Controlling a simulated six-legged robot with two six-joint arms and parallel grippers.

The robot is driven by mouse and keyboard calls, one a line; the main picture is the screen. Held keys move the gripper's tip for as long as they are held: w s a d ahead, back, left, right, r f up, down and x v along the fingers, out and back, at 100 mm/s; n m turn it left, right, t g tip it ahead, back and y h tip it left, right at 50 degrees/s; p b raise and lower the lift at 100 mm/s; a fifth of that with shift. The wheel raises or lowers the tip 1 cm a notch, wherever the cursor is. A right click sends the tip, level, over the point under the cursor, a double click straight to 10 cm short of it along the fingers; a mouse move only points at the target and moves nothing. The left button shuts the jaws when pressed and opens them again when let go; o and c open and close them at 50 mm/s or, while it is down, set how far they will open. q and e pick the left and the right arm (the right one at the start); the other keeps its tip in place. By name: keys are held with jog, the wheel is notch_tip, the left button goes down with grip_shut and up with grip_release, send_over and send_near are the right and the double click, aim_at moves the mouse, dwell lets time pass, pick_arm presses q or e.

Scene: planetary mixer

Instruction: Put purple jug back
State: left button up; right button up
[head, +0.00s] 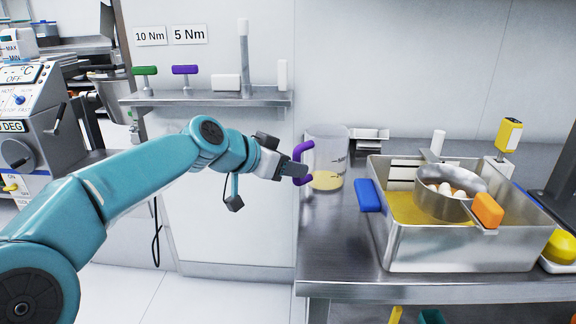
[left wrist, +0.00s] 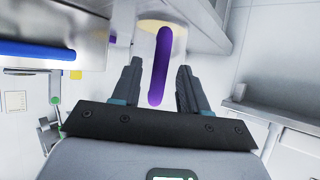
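The clear jug (head: 331,152) with a purple handle (head: 304,163) stands upright on the left part of the steel table, with a little yellow content at its bottom. My left gripper (head: 301,169) is at the handle, reaching in from the left. In the left wrist view the purple handle (left wrist: 160,65) lies between the two fingers (left wrist: 158,85), with a gap on each side, so the gripper is open around it. My right gripper is not in view.
A wall shelf (head: 205,98) carries green and purple-handled tools.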

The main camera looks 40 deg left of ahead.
pick_arm(q)
jog(key=p+v, duration=0.2)
jog(key=v, duration=1)
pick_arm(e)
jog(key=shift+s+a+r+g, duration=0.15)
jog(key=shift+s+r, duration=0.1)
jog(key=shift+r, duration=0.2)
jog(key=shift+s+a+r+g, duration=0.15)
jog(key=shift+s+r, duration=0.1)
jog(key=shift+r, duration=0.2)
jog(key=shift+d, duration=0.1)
